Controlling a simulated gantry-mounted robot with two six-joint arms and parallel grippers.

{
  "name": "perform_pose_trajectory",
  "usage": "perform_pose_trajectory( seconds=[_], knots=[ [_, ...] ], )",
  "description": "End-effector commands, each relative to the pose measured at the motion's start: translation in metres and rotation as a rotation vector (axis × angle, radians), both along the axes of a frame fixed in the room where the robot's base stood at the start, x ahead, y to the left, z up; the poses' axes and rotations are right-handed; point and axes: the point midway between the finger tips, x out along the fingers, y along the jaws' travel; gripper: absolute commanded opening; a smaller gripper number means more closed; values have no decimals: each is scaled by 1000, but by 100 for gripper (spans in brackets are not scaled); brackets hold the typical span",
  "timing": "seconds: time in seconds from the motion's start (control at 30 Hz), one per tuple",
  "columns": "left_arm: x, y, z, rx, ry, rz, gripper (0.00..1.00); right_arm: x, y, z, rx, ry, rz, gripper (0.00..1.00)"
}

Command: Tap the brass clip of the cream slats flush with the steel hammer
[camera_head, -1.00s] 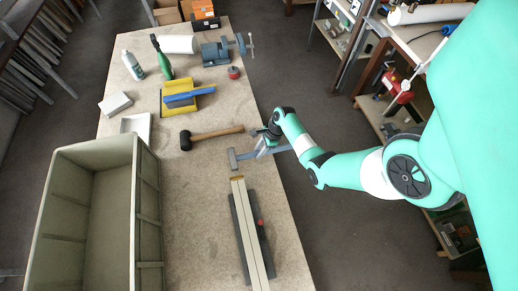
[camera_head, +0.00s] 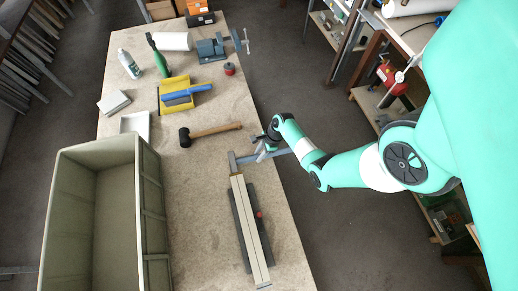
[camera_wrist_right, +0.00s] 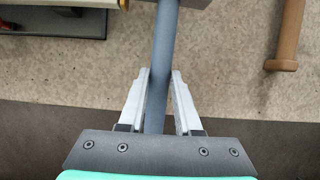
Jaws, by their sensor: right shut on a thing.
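My right gripper (camera_head: 265,150) is shut on the blue-grey handle of the steel hammer (camera_head: 233,163); in the right wrist view the handle (camera_wrist_right: 161,60) runs up between the fingers. The hammer's head is at the far end of the cream slats (camera_head: 251,225), close by it or touching; I cannot tell which. The slats lie lengthwise on a dark bar on the bench. The brass clip is mostly covered by the head in the head view; a bit of the brass clip (camera_wrist_right: 124,4) shows at the top of the right wrist view. My left gripper is not in view.
A wooden-handled mallet (camera_head: 212,132) lies just beyond the hammer. A large olive crate (camera_head: 152,200) stands on the left. A red knob (camera_head: 260,214) sits beside the slats. A yellow dustpan, vise and bottles are at the back. The bench (camera_head: 195,220) is clear between crate and slats.

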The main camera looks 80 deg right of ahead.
Motion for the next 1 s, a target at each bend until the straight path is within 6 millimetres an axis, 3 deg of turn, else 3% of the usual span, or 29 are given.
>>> perform_pose_trajectory(
  seconds=[0.17,0.53,0.77,1.0],
  knots=[
    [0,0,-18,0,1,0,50,9,-23,-4,-3,-2,-2,0],
    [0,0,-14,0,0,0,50,9,-23,0,-3,-2,-4,0],
    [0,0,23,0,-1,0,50,-6,14,6,0,-1,-2,0],
    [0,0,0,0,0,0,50,3,-6,-6,-3,-3,-3,0]
  ],
)
